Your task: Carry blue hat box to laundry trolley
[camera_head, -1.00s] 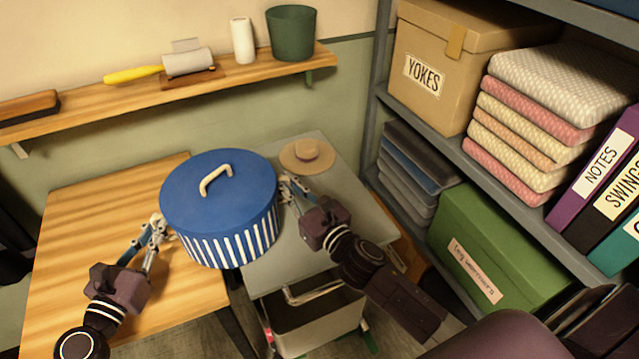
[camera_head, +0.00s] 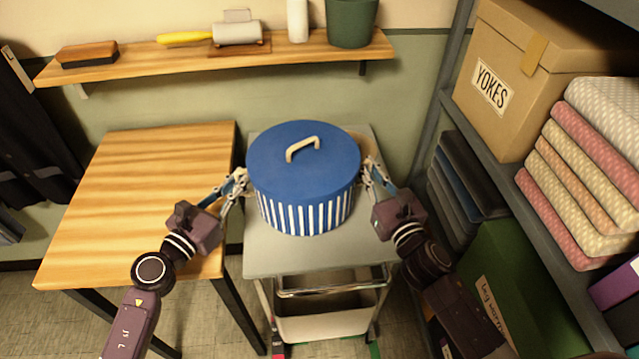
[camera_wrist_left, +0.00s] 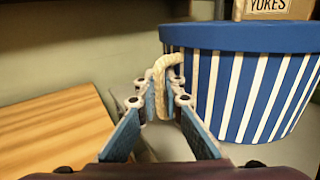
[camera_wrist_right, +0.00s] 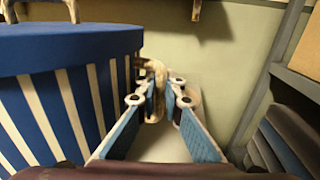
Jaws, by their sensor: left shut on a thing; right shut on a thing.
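The blue hat box (camera_head: 303,203) has white stripes, a blue lid and a pale lid handle. It is upright in front of or over the grey top of the laundry trolley (camera_head: 310,262); I cannot tell whether it touches that top. My left gripper (camera_head: 240,181) is shut on the box's left rope handle, which shows in the left wrist view (camera_wrist_left: 160,88). My right gripper (camera_head: 369,172) is shut on the right side handle, seen in the right wrist view (camera_wrist_right: 153,88). The box hides much of the trolley top's back part.
A wooden table (camera_head: 150,190) stands left of the trolley, its visible top bare. A wall shelf (camera_head: 150,66) with brushes and a green pot (camera_head: 352,22) runs behind. A shelving unit (camera_head: 510,165) with a YOKES box (camera_head: 520,75) and folded cloths (camera_head: 590,170) stands close on the right.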

